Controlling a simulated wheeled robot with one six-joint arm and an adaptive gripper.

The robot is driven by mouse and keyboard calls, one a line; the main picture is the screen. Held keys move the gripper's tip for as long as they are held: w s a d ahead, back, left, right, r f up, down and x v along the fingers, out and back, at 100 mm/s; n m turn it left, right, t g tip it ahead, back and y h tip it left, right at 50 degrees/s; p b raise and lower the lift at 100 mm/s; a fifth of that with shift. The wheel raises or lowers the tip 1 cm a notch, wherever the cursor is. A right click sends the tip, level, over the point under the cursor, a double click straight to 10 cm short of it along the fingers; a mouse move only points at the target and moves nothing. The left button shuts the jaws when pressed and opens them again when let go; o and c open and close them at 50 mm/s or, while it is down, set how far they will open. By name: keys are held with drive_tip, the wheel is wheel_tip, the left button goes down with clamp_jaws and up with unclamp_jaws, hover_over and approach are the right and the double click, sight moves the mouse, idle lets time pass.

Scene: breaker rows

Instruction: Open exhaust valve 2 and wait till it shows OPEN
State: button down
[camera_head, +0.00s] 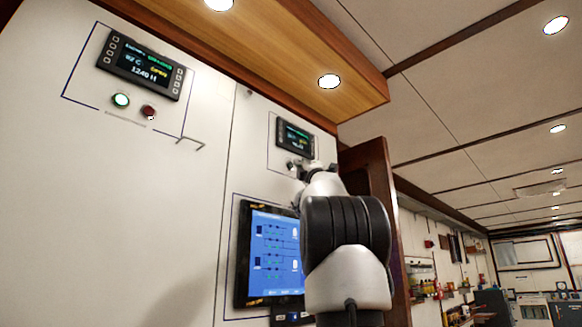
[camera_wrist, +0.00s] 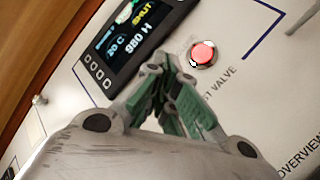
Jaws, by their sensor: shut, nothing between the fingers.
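In the wrist view a black display (camera_wrist: 128,42) reads SHUT, 20 C and 980 H. Beside it is a lit red button (camera_wrist: 203,52), with partly readable lettering ending in "VALVE" below. My gripper (camera_wrist: 166,68) is shut and empty, its tips close to the panel between the display and the red button. I cannot tell whether the tips touch anything; a second button, if there, is hidden behind them. In the head view this appears to be the right display (camera_head: 295,139), with my gripper (camera_head: 303,172) just below it, partly hidden by my arm.
The left display (camera_head: 140,68) shows OPEN and 1240 H, above a lit green button (camera_head: 121,100) and a dark red button (camera_head: 149,111). A blue touchscreen (camera_head: 268,250) is below the right display. A brown wooden edge (camera_head: 372,180) stands right of the panel.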

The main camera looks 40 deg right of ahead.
drive_tip(key=shift+w+y, duration=0.15)
drive_tip(key=shift+y, duration=0.15)
idle(0.5)
drive_tip(key=shift+w, duration=0.25)
drive_tip(key=shift+w, duration=0.4)
idle(0.6)
idle(0.4)
drive_tip(key=shift+s, duration=0.8)
drive_tip(key=shift+s+d, duration=0.2)
drive_tip(key=shift+s, duration=2.3)
